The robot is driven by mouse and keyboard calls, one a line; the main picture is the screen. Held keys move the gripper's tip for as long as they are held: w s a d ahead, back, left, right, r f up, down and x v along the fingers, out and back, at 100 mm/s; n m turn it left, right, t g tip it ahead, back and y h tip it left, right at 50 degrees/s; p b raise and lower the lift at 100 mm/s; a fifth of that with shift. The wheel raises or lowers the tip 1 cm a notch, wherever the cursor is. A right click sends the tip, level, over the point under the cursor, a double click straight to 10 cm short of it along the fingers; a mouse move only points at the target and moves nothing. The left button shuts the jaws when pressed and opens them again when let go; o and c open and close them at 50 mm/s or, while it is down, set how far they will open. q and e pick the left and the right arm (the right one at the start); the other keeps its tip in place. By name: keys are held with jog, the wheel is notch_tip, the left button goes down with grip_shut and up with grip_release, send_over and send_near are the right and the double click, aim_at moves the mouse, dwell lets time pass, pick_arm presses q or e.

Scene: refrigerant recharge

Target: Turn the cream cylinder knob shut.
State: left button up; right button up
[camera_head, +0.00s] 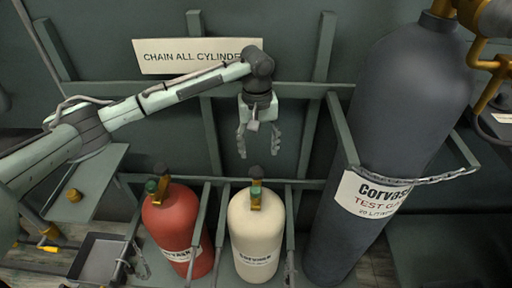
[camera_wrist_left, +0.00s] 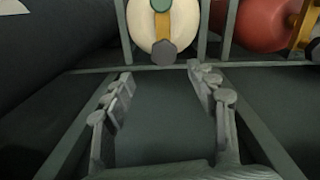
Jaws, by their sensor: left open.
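The cream cylinder (camera_head: 256,236) stands upright in the rack, with a dark knob (camera_head: 256,172) on top of its brass valve (camera_head: 255,192). In the left wrist view the knob (camera_wrist_left: 164,52) is just beyond the fingertips, with the cream cylinder (camera_wrist_left: 138,28) behind it. My left gripper (camera_head: 258,152) points down, open and empty, above the knob and apart from it. In the wrist view the left gripper (camera_wrist_left: 160,76) has its fingers spread to either side. My right gripper is not in view.
A red cylinder (camera_head: 182,230) stands left of the cream one. A large dark grey cylinder (camera_head: 400,95) stands at the right behind a chain (camera_head: 420,181). Rack bars (camera_head: 291,222) flank the cream cylinder. A small shelf (camera_head: 98,190) and a grey tray (camera_head: 97,260) are at the left.

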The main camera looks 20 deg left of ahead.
aim_at(257, 171)
pick_arm(q)
jog(key=shift+a, duration=0.15)
jog(key=shift+s+f, duration=0.1)
jog(key=shift+f, duration=0.25)
notch_tip(257, 171, down, 7)
jog(key=shift+s+r, duration=0.1)
jog(key=shift+s, duration=0.05)
jog(key=shift+c, duration=0.4)
jog(key=c, duration=1.1)
